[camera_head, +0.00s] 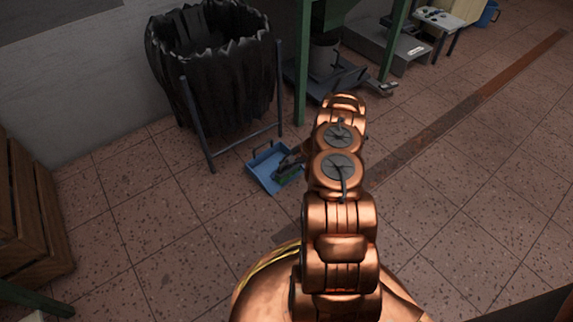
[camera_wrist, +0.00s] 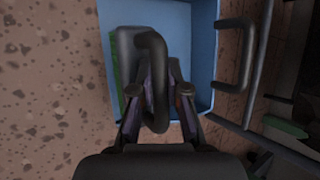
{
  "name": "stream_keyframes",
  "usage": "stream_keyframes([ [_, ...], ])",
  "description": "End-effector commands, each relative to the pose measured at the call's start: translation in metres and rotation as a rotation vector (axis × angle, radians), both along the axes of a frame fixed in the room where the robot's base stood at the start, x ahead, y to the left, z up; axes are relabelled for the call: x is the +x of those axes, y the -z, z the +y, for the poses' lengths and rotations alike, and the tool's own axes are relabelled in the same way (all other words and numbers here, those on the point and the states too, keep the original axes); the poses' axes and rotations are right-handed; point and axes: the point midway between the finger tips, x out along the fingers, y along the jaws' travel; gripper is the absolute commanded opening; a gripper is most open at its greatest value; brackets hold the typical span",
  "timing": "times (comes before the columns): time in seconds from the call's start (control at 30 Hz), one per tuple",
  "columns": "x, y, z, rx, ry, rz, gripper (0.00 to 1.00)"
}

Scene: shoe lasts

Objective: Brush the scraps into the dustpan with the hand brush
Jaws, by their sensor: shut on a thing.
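The blue dustpan (camera_head: 264,167) lies on the floor in front of the bin stand; it fills the upper middle of the wrist view (camera_wrist: 203,60). My gripper (camera_wrist: 157,92) is shut on the dark looped handle of the hand brush (camera_wrist: 152,42). The brush is over the dustpan, with a strip of green along its left side. I cannot tell whether the brush touches the pan. In the head view my arm partly covers the gripper and the brush (camera_head: 288,178). I cannot make out any scraps for certain.
A black bag (camera_head: 215,65) hangs in a metal stand (camera_head: 245,142) just behind the dustpan. A wooden crate (camera_head: 30,215) stands at the left. A green post (camera_head: 302,70) and dark equipment (camera_head: 325,75) stand behind my arm.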

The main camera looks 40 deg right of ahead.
Motion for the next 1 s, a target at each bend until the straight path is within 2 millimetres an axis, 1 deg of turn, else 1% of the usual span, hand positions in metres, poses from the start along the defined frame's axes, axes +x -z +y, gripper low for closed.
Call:
stream_keyframes([
  [0.03,-0.001,-0.006,0.0,-0.001,0.001,-0.001,0.0],
  [0.6,-0.027,-0.046,-0.002,0.001,0.001,-0.002,0.0],
  [0.8,-0.032,-0.053,-0.001,0.002,0.0,0.0,0.0],
  [1.0,-0.034,-0.054,-0.001,0.002,0.0,0.0,0.0],
])
